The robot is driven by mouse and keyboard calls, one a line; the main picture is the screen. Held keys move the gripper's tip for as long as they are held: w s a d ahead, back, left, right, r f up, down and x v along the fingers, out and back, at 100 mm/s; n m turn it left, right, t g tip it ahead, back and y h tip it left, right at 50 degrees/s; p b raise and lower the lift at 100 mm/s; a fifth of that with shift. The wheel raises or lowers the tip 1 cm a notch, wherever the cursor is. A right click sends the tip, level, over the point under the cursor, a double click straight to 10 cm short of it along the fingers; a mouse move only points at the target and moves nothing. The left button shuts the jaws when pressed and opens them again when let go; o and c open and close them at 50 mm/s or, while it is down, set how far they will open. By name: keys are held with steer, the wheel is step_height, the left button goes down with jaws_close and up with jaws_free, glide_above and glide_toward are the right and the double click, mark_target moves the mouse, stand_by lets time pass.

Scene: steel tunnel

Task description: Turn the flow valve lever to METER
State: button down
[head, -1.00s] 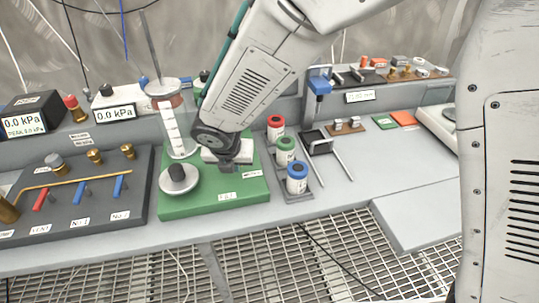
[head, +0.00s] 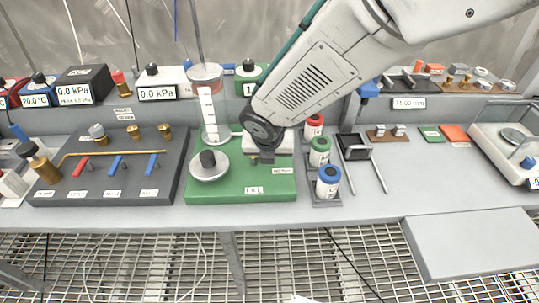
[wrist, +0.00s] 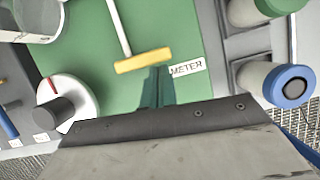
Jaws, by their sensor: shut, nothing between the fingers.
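The flow valve lever shows in the wrist view as a pale stem ending in a yellow crossbar (wrist: 143,60). The crossbar lies beside the METER label (wrist: 187,68), to its left, on the green board (wrist: 75,62). My gripper (wrist: 158,72) is shut and empty, its fingertips right at the crossbar's near edge; I cannot tell whether they touch. In the head view my gripper (head: 266,158) is low over the green board (head: 225,193), and my arm hides the lever. A small label (head: 283,171) shows to its right.
A round dial with a black knob (head: 208,163) and a clear cylinder (head: 207,105) stand left of my gripper. Bottles with red, green and blue caps (head: 328,180) stand close on the right. A dark valve panel (head: 105,180) is farther left.

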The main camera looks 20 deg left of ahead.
steer(key=v, duration=1)
steer(key=shift+d, duration=0.1)
stand_by(0.3)
steer(key=s+d+r+n+g, duration=0.1)
steer(key=s+d+r+n, duration=0.2)
steer(key=d+n, duration=0.8)
steer(key=s+d+r+n+g, duration=0.1)
steer(key=s+d+r+n, duration=0.3)
steer(key=d, duration=1.2)
steer(key=s+d+r+n+h, duration=0.1)
steer(key=s+d+r+n, duration=0.2)
steer(key=s+d+n, duration=0.7)
steer(key=d+n, duration=0.4)
steer(key=n, duration=0.3)
steer(key=shift+s+d+r+n+g, duration=0.15)
steer(key=shift+d+r+n+g, duration=0.05)
steer(key=shift+n+g, duration=0.2)
